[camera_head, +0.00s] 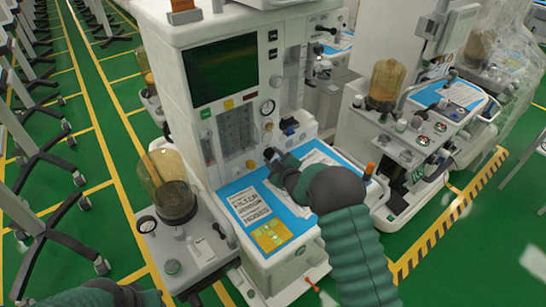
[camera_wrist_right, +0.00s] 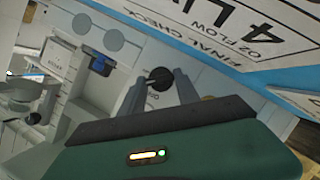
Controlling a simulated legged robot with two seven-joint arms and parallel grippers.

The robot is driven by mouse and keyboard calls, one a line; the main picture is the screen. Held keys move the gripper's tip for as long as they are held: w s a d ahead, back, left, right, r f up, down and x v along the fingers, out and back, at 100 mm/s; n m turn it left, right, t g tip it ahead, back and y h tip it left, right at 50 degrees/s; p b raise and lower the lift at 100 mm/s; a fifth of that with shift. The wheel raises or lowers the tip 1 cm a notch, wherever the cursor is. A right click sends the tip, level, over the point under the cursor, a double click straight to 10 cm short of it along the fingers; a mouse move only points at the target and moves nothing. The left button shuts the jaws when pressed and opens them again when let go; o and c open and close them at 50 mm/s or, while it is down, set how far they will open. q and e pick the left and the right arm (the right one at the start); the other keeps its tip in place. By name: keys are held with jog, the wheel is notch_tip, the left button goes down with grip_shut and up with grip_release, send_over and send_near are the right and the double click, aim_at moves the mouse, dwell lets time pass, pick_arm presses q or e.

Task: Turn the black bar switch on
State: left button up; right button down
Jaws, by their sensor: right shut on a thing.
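The black bar switch (camera_wrist_right: 160,78) is a round black knob with a bar, on the pale front panel of the anaesthesia machine (camera_head: 182,58). In the wrist view it sits between the tips of my right gripper (camera_wrist_right: 159,88), which is shut on it. In the head view my right gripper (camera_head: 271,155) reaches the lower panel, and its body hides most of the switch area. An "OFF" label cannot be read for certain near the switch. My left arm shows only at the bottom left edge of the head view; its fingers are not visible.
The blue-edged worktop with printed cards (camera_head: 250,204) lies just below my right gripper. An amber bellows canister (camera_head: 168,180) stands at left. A second cart (camera_head: 405,150) stands at right.

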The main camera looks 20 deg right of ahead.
jog(key=m+y+p, duration=0.1)
jog(key=m+g+p, duration=0.1)
jog(key=m, duration=0.1)
jog(key=shift+d+r+y+p, duration=0.1)
jog(key=shift+d+y+p, duration=0.15)
jog(key=shift+y+p, duration=0.15)
jog(key=shift+m+g+y+p, duration=0.4)
jog(key=shift+m+y+p, duration=0.2)
jog(key=shift+m+p, duration=0.6)
jog(key=shift+f, duration=0.2)
jog(key=c, duration=1.2)
grip_release()
jog(key=o, duration=0.3)
jog(key=shift+d+r, duration=0.1)
jog(key=shift+r, duration=0.1)
